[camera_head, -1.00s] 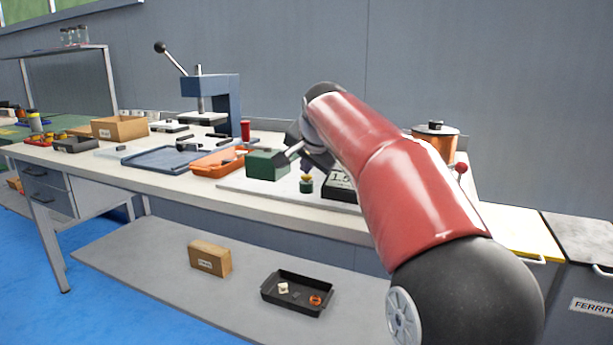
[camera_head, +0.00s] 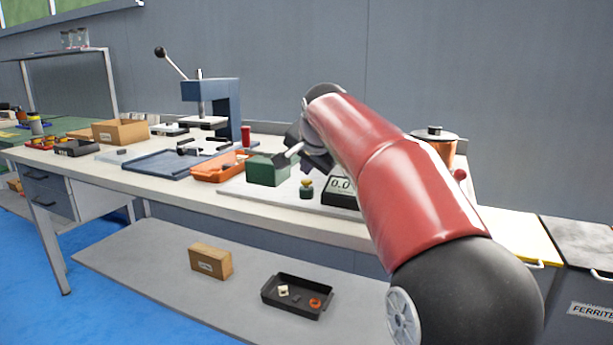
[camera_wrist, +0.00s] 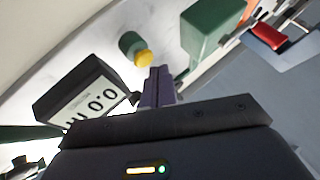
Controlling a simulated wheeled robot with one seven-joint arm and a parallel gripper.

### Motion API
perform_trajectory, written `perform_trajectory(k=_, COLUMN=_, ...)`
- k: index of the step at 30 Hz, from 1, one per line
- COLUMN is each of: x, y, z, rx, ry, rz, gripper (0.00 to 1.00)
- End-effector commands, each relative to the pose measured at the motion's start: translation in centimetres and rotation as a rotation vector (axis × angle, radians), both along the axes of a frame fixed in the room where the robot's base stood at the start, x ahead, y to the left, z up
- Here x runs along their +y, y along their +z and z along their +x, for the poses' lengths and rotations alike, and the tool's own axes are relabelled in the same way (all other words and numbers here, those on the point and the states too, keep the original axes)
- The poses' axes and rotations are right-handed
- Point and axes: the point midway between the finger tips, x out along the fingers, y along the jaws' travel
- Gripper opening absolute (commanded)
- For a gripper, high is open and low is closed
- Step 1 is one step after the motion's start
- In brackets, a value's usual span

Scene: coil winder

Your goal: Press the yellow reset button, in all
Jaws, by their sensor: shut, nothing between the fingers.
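The yellow reset button (camera_head: 306,183) sits on top of a small green cylinder (camera_head: 306,193) on the pale base plate of the winder. In the wrist view the yellow button (camera_wrist: 144,58) is just beyond the fingertips, with a small gap that I cannot measure. My gripper (camera_wrist: 158,72) is shut and empty, its fingers together. The counter display (camera_head: 340,186) stands right of the button and reads 0.0 in the wrist view (camera_wrist: 88,105).
A green box (camera_head: 267,170) stands just left of the button. An orange tray (camera_head: 218,168), a blue tray (camera_head: 160,165) and a press (camera_head: 215,100) are further left on the bench. A copper spool (camera_head: 435,148) stands behind my arm.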

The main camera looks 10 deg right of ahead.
Motion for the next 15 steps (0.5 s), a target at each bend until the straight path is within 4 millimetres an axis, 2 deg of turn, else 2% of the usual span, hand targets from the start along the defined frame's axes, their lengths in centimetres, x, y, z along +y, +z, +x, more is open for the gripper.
perform_trajectory(k=11, x=0.0, y=0.3, z=0.0, rx=-0.001, ry=0.0, rz=0.0, gripper=0.0)
perform_trajectory(k=15, x=0.0, y=1.3, z=0.0, rx=-0.001, ry=0.0, rz=0.0, gripper=0.0)
